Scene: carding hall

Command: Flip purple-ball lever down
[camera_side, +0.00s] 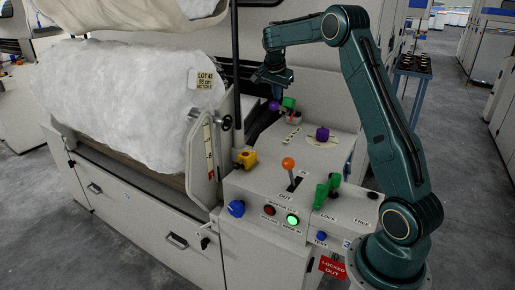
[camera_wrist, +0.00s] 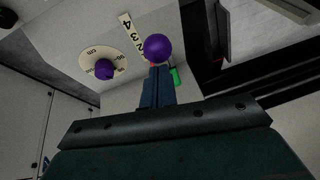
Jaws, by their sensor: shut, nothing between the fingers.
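The purple ball (camera_side: 273,105) of the lever is at the back of the console, beside a small green block (camera_side: 289,102). The ball also shows in the wrist view (camera_wrist: 157,47), at the tips of my fingers; its lever rod is hidden behind it or the fingers. My gripper (camera_side: 274,93) is shut and empty, just above the ball in the side view. In the wrist view its closed fingers (camera_wrist: 157,68) point at the ball. I cannot tell whether they touch it. A numbered scale strip (camera_wrist: 132,36) runs beside the ball.
A purple dial knob (camera_side: 322,133) sits on a round plate nearby. An orange-ball lever (camera_side: 288,163), a green lock handle (camera_side: 326,189) and several buttons stand nearer the front.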

